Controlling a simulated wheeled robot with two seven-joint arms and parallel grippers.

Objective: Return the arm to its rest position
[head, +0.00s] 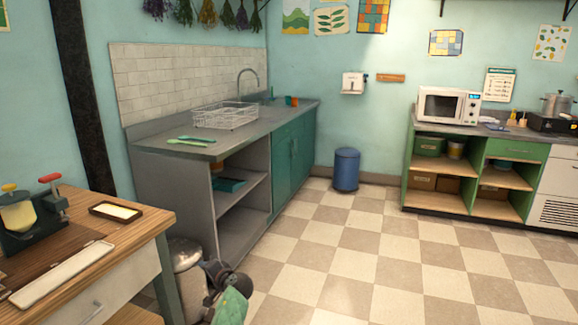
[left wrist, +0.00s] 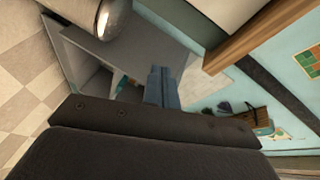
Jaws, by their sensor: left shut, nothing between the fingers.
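My left gripper (left wrist: 160,72) shows in the left wrist view with its two blue-grey fingers together and nothing between them. In the head view, part of my left arm with its dark gripper end (head: 226,278) shows low at the bottom, just right of the metal bin. Its fingers cannot be made out there. My right gripper is in neither view.
A wooden table (head: 140,228) with a tray stands at the left. A metal bin (head: 187,256) stands beside it, close to my left arm. A grey sink counter (head: 160,143) with a dish rack (head: 226,116) is behind. The checkered floor (head: 350,250) to the right is clear.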

